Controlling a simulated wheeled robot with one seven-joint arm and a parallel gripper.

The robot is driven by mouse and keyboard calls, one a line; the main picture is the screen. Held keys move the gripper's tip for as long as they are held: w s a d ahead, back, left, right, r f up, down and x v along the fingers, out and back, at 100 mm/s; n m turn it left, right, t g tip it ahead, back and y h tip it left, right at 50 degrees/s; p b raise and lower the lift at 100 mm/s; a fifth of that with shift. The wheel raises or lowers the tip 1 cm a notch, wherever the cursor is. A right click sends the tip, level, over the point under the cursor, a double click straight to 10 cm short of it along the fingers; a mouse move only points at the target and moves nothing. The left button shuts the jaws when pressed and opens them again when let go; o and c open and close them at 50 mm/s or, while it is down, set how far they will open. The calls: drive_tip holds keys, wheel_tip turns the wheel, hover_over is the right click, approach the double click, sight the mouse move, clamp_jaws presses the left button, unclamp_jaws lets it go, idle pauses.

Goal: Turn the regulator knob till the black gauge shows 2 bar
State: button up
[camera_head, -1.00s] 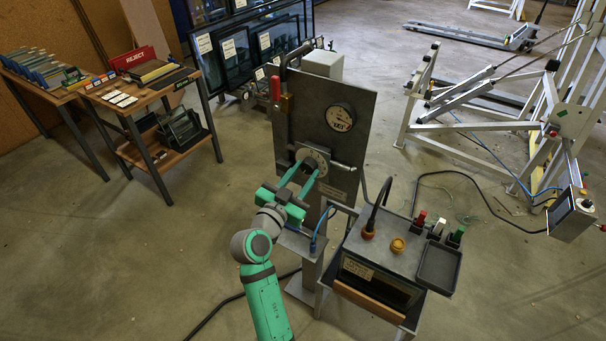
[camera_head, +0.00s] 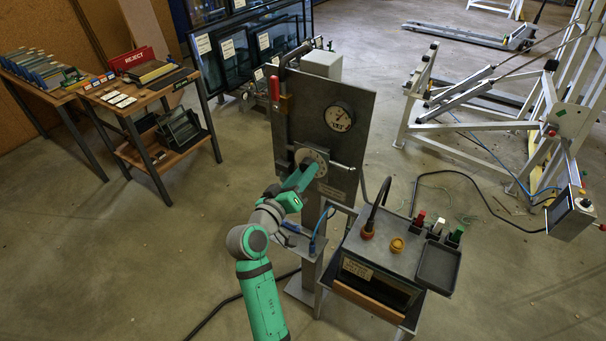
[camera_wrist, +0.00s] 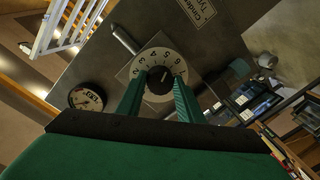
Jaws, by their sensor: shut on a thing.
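The regulator knob (camera_wrist: 159,80) is black and sits at the centre of a pale numbered dial (camera_wrist: 160,67) on an upright grey panel. My gripper (camera_wrist: 160,92) is shut on the knob, with one green finger on each side. In the head view, my gripper (camera_head: 303,176) reaches the dial (camera_head: 313,158) low on the panel and largely hides the knob.
A red-handled valve (camera_head: 275,89) is on the panel's left edge. A shelf table (camera_head: 140,100) stands at the left. Open floor lies left of my arm.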

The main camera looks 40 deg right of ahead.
drive_tip(key=n, duration=0.8)
drive_tip(key=n+g, duration=0.1)
drive_tip(key=n, duration=0.8)
drive_tip(key=shift+w+a+r+n+g+h, duration=0.1)
drive_tip(key=shift+r+n+g+h, duration=0.05)
drive_tip(key=shift+n+g+h, duration=0.2)
idle(0.4)
drive_tip(key=o, duration=1.1)
drive_tip(key=shift+c, duration=0.2)
